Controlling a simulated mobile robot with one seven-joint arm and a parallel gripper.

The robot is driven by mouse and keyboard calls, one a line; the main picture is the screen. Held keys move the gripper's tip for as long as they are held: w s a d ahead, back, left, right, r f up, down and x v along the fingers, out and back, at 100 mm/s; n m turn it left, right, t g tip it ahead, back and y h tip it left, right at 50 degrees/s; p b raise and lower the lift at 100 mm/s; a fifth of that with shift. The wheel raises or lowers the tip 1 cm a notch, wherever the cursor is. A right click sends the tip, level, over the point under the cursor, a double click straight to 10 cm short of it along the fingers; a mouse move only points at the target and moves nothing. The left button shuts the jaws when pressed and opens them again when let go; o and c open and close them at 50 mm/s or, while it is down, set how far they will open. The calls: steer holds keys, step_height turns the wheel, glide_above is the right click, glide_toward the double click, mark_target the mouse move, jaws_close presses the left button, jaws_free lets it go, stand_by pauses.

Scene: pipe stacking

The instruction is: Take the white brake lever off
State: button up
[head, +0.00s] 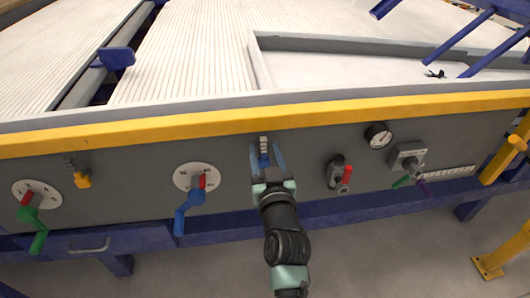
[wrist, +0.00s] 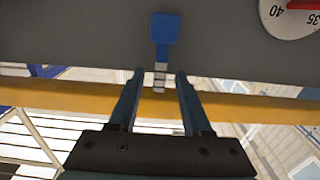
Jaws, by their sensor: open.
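No all-white lever is plain, so I cannot tell whether this is the white brake lever. My gripper (head: 265,150) is open, with one finger on each side of the lever. In the wrist view the fingertips of my gripper (wrist: 160,76) flank the stem, with a gap on both sides. I see no contact.
A yellow rail (head: 200,126) runs above. Floor in front is clear.

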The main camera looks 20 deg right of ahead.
steer(key=shift+w, duration=0.1)
jaws_close()
stand_by(1.4)
